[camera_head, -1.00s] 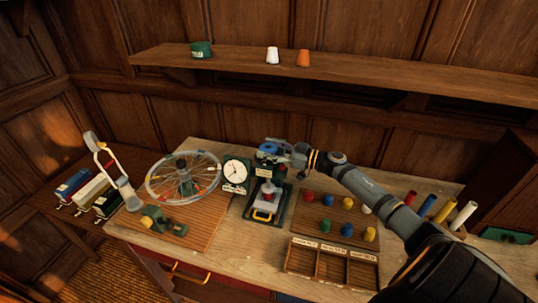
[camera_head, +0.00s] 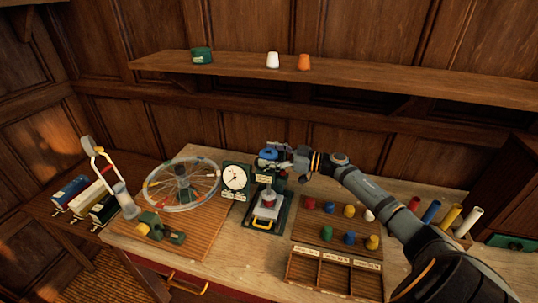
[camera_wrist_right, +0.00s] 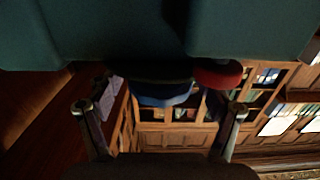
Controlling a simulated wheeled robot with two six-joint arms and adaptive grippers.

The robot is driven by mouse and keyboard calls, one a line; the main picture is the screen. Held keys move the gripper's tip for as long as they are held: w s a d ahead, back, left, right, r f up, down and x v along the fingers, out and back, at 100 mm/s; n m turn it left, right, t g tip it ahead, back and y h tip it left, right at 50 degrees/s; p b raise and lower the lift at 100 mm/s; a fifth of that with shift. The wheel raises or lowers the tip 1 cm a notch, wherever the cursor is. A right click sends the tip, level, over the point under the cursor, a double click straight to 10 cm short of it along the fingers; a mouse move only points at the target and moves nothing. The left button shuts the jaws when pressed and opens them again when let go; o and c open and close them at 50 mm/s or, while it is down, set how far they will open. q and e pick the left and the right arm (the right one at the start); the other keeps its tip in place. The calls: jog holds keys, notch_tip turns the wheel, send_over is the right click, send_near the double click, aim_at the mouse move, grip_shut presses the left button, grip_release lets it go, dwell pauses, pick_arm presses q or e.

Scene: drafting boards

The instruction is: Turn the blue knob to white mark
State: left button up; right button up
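The blue knob (camera_head: 268,154) sits at the top of a dark green press-like stand (camera_head: 281,213) in the middle of the table. My right gripper (camera_head: 281,151) is at the knob, coming in from the right. In the right wrist view the blue knob (camera_wrist_right: 160,94) lies between my two spread fingers, with visible gaps on both sides. Dark green housing hides part of it. A red part (camera_wrist_right: 218,74) shows beside it. I cannot make out a white mark. My left gripper is not in view.
A white-faced dial (camera_head: 235,177) stands left of the stand, and a spoked wheel (camera_head: 183,205) farther left. Several coloured pegs stand on a board (camera_head: 312,232) to the right, behind a divided wooden tray (camera_head: 290,268). A shelf (camera_head: 400,81) runs above.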

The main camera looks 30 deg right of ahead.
jog(key=v, duration=0.7)
jog(key=shift+s+d, duration=0.15)
jog(key=shift+d, duration=0.05)
dwell(0.3)
